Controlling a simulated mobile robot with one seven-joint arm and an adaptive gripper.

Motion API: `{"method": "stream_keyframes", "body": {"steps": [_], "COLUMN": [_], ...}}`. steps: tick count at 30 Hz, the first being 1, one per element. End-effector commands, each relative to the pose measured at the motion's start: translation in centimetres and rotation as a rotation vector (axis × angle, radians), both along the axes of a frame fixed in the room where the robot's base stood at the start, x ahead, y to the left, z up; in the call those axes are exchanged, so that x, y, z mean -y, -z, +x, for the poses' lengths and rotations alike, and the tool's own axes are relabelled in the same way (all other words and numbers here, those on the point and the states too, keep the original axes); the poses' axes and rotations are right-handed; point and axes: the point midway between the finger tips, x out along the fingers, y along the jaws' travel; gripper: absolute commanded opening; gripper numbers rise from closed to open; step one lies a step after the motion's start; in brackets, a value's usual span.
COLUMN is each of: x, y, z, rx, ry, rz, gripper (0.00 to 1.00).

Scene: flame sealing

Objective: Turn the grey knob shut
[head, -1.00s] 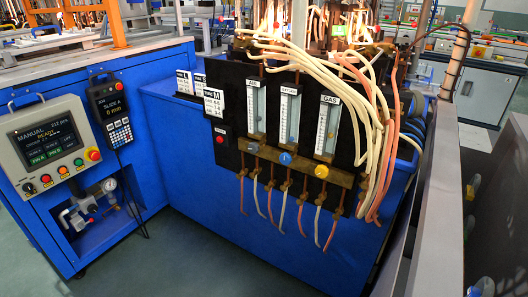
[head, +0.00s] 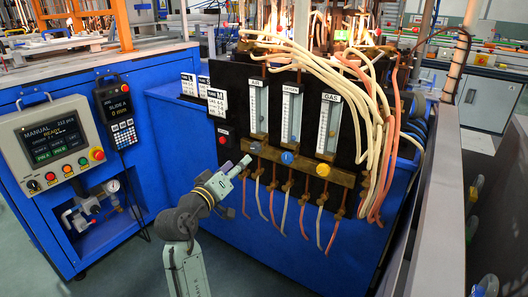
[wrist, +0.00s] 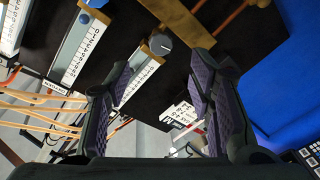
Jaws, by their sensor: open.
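The grey knob (head: 255,147) sits at the left end of the brass bar (head: 300,165), below the leftmost flow tube. In the wrist view the grey knob (wrist: 160,43) shows between and beyond my fingertips, with a gap to each finger. My gripper (head: 246,164) is just left of and below the knob in the head view. It also shows in the wrist view (wrist: 163,68), with its two dark, purple-padded fingers spread and nothing between them. Whether the fingers overlap the knob in depth is hard to tell.
A blue knob (head: 287,157) and a yellow knob (head: 322,170) sit farther right on the bar. Hoses (head: 303,215) hang below it, and pale and orange hoses crowd the right side. A red button (head: 222,140) is on the black panel's left. Flames (head: 275,18) show at the top.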

Motion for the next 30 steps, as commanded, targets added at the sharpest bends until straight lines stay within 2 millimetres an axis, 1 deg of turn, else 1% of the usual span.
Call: {"method": "stream_keyframes", "body": {"steps": [5,12,15,18,21,29,30], "x": [1.4,3.4,4.0,4.5,4.7,4.7,4.7], "y": [-0.2,-0.2,-0.2,-0.2,-0.2,-0.2,-0.2], "z": [2.4,6.4,7.7,8.5,8.9,9.1,9.1], "rx": [0.000,0.002,0.002,0.003,0.004,0.004,0.004], "ry": [0.001,-0.001,-0.002,-0.003,-0.003,-0.005,-0.005], "rz": [0.002,0.003,0.002,0.002,0.002,0.002,0.002], "gripper": [0.49,0.49,0.49,0.49,0.49,0.49,0.47]}}
